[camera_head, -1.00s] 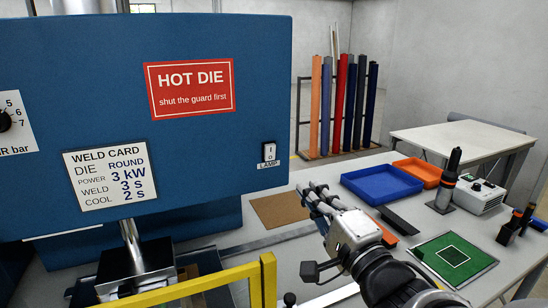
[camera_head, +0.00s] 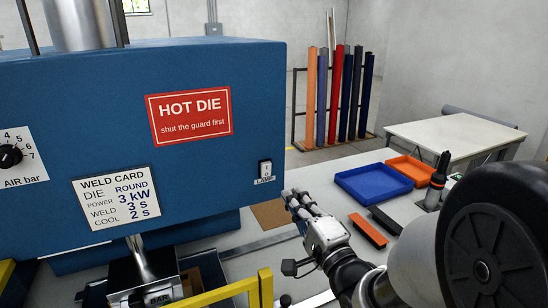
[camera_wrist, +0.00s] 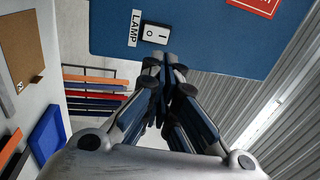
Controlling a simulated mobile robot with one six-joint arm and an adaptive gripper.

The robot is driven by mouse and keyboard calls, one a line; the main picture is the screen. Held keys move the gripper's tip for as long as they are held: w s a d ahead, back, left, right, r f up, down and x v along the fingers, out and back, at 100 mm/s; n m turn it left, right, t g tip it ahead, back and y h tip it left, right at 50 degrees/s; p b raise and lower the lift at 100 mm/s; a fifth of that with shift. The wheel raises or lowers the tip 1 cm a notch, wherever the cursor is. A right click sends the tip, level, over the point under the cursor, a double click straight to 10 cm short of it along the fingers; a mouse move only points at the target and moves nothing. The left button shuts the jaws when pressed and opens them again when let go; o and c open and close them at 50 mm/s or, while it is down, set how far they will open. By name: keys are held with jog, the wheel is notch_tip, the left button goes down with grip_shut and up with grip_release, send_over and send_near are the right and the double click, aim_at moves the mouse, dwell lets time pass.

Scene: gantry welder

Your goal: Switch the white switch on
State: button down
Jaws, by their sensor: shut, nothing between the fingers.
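The white switch (camera_head: 265,169) is a small rocker in a dark frame on the right end of the blue machine's front, above a LAMP label (camera_head: 264,182). In the wrist view the switch (camera_wrist: 156,33) shows sideways at the top, with its I and O marks, just beyond the fingertips. My gripper (camera_head: 291,195) is shut and empty, below and to the right of the switch in the head view. In the wrist view the fingertips (camera_wrist: 166,58) meet close to the switch's lower edge. I cannot tell whether they touch it, or which way the rocker is pressed.
The blue machine (camera_head: 70,90) fills the left, with an AIR bar knob (camera_head: 10,156) and weld card (camera_head: 116,197). A yellow rail (camera_head: 266,288) stands in front. Blue (camera_head: 374,182) and orange (camera_head: 412,170) trays lie on the table to the right.

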send_near(278, 174)
jog(key=w+a+r, duration=0.4)
jog(key=r, duration=0.1)
jog(key=shift+a+f, duration=0.1)
jog(key=shift+f, duration=0.05)
